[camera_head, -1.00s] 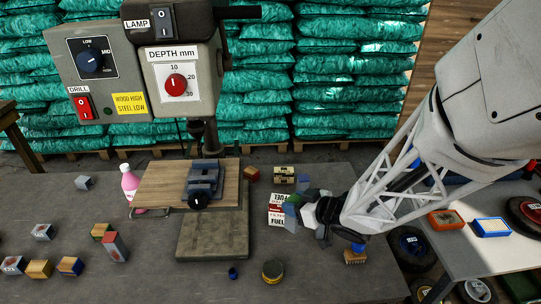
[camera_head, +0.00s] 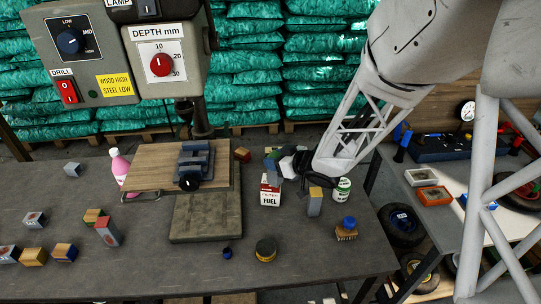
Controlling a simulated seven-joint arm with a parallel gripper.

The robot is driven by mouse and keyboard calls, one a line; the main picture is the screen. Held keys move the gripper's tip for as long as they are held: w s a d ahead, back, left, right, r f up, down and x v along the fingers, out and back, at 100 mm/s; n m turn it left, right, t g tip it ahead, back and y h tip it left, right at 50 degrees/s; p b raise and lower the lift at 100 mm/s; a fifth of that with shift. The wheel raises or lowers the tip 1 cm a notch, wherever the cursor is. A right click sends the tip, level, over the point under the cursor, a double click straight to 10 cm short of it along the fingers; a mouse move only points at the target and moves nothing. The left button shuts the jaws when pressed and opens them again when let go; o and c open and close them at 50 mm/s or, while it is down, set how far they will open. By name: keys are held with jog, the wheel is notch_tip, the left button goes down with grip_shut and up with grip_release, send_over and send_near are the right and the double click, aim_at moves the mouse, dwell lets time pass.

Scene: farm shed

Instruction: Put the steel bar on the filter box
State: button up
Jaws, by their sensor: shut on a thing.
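The filter box (camera_head: 270,193) is a small red and white carton marked FUEL FILTER, standing upright on the bench right of the drill press. My gripper (camera_head: 281,161) hangs just above and behind the box in the picture. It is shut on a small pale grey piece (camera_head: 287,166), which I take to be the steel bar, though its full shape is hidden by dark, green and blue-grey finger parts. From this angle I cannot tell whether the held piece touches the box; it appears above its top edge.
A grey block with a yellow top (camera_head: 314,205) stands right of the box, near a green and white can (camera_head: 342,189). A brush (camera_head: 347,229) and a round tin (camera_head: 265,250) lie nearer. The drill press base (camera_head: 205,215) is left. Bench front centre is fairly clear.

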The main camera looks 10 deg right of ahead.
jog(key=shift+w+a+f, duration=0.15)
jog(key=shift+w+a, duration=0.05)
jog(key=shift+w, duration=1.15)
jog(key=shift+w+a+f, duration=0.1)
jog(key=shift+w+a, duration=0.1)
jog(key=shift+w, duration=1.1)
jog(key=shift+f, duration=1.75)
jog(key=shift+f, duration=0.1)
jog(key=o, duration=1.1)
jog(key=shift+v, duration=6.1)
